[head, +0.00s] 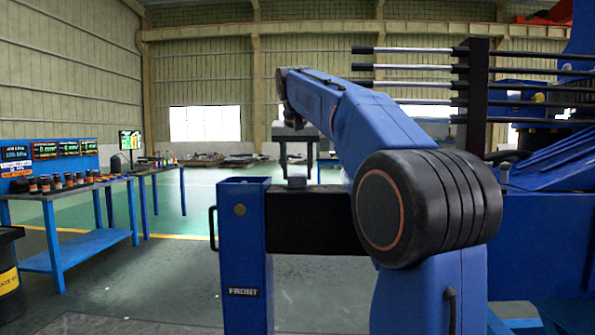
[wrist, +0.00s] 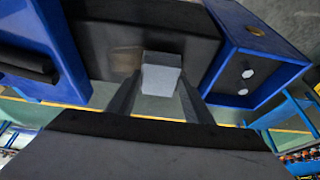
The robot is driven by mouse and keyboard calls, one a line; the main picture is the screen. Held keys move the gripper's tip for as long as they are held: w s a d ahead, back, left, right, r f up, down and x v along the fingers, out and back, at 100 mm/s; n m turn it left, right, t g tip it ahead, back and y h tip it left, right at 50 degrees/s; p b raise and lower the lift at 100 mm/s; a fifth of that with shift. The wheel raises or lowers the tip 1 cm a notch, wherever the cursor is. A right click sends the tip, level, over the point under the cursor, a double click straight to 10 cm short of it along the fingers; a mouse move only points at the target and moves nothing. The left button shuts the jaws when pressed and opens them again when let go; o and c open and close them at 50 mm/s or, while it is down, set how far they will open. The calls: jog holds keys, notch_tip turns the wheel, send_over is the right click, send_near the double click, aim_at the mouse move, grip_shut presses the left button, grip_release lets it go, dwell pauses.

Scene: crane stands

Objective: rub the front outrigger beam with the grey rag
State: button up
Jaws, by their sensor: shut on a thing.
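The front outrigger beam (head: 325,222) is a black box beam running level from a blue post marked FRONT (head: 244,265) toward the right, partly behind my arm. In the wrist view the dark beam (wrist: 95,50) lies across the top, with a dull brownish patch (wrist: 125,62) just left of the rag. My gripper (head: 297,176) points down over the beam, right of the post. Its fingers are shut on the grey rag (wrist: 161,73), a small block-like pad. The rag (head: 297,184) is at the beam's top face and seems to touch it; its underside is hidden.
A blue bench with several small cans (head: 64,182) stands at the left. A dark bin (head: 10,275) is at the left edge. Black-and-silver rods (head: 415,68) and blue crane parts (head: 545,215) fill the right. The floor left of the post is clear.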

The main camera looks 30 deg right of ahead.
aim_at(304, 184)
jog(key=shift+s+a+f, duration=0.1)
jog(key=shift+s+a, duration=0.45)
jog(key=shift+s, duration=0.25)
jog(key=shift+s+a+f, duration=0.1)
jog(key=shift+s+a, duration=0.4)
jog(key=shift+s, duration=0.25)
jog(key=shift+s+d+f, duration=0.15)
jog(key=shift+s+d, duration=0.5)
jog(key=shift+d, duration=0.25)
jog(key=shift+w+d, duration=0.7)
jog(key=shift+w, duration=0.35)
jog(key=shift+w+d, duration=0.7)
jog(key=shift+w, duration=0.35)
jog(key=shift+w+d, duration=0.7)
jog(key=shift+w, duration=0.35)
jog(key=shift+s+d+r, duration=0.25)
jog(key=shift+s+d, duration=0.15)
jog(key=shift+d, duration=0.2)
jog(key=shift+s, duration=0.1)
